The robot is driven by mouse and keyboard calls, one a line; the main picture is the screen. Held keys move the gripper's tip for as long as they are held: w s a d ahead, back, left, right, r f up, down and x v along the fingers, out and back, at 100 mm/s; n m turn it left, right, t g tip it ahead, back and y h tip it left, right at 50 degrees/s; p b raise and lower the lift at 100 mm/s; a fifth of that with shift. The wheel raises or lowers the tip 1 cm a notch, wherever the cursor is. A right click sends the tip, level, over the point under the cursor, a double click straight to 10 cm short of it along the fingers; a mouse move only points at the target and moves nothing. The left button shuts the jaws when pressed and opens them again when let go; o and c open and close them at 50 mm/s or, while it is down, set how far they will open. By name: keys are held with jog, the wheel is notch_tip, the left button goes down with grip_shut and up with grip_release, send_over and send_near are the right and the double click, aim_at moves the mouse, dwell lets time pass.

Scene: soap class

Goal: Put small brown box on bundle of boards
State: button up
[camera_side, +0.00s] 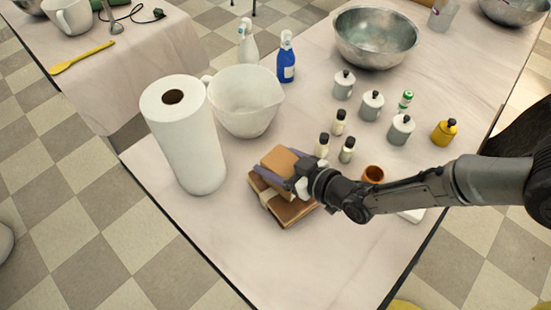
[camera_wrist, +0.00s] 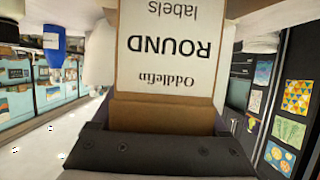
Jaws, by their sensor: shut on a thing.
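The small brown box (camera_side: 281,160) is in my gripper (camera_side: 287,174), whose purple fingers close on its sides. In the side view it is just over the bundle of boards (camera_side: 289,211), a brown stack with a pale band around it. I cannot tell whether the box touches the boards. In the wrist view the box (camera_wrist: 165,60) fills the middle, with a white label reading "Oddlefin ROUND labels" upside down. The bundle is not visible in the wrist view. Part of the bundle is hidden by the box and my gripper.
A paper towel roll (camera_side: 184,140) stands left of the bundle, with a white pouring bowl (camera_side: 244,103) behind. Small bottles (camera_side: 347,150) and an orange-brown cup (camera_side: 373,174) stand to the right. Several lidded jars (camera_side: 372,105) are farther back. The table's front (camera_side: 310,265) is clear.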

jog(key=o, duration=1.4)
jog(key=shift+f, duration=0.1)
jog(key=shift+r, duration=0.2)
jog(key=v, duration=1.2)
